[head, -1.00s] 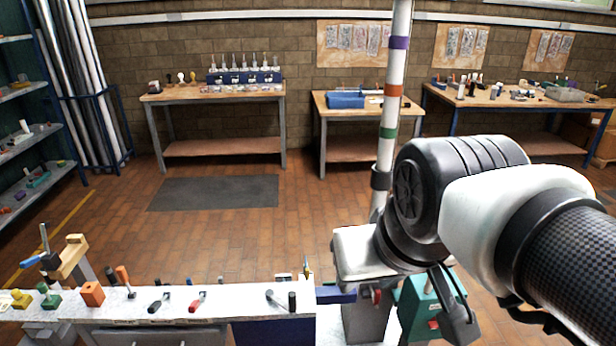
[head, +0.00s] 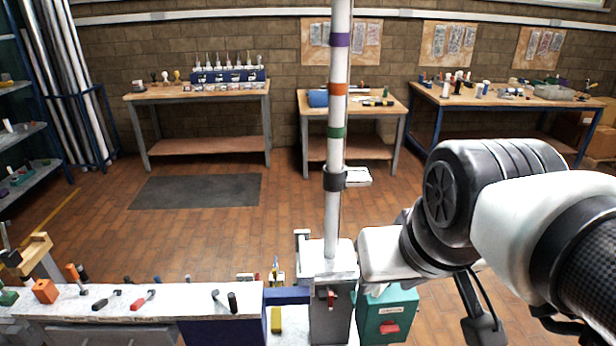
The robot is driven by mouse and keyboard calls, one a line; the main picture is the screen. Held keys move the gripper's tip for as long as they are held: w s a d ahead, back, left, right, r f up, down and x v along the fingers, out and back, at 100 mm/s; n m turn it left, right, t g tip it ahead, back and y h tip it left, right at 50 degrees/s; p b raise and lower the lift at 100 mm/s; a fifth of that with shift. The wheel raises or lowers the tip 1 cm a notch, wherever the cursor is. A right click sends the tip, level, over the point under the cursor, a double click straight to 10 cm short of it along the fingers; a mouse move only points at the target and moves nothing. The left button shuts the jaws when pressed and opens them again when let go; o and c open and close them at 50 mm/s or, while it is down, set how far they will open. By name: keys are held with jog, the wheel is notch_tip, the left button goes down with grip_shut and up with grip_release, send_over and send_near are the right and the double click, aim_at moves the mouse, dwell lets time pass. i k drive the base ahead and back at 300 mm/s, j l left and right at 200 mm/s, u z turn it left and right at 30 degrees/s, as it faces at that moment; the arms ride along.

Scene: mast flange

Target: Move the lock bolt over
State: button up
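The white mast (head: 338,210) with purple, orange and green bands and a dark collar stands upright in a pale grey flange block (head: 330,270) in the head view. A small red-handled part (head: 331,297) shows on the front of the block; it may be the lock bolt, but I cannot make out its position. My arm reaches in from the right, with a pale link just right of the block. Dark parts of my gripper (head: 480,326) seem to hang below the arm, right of the teal box. The fingertips are not clear, so its opening cannot be told.
A teal box (head: 387,313) with a red handle stands right of the flange block. The white bench (head: 190,301) at lower left holds several small tools and an orange block (head: 46,291). A yellow piece (head: 276,319) lies left of the block. The floor behind is mostly clear.

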aim_at(330, 296)
jog(key=i+j+z, duration=0.15)
jog(key=i+z, duration=0.25)
jog(key=i, duration=0.45)
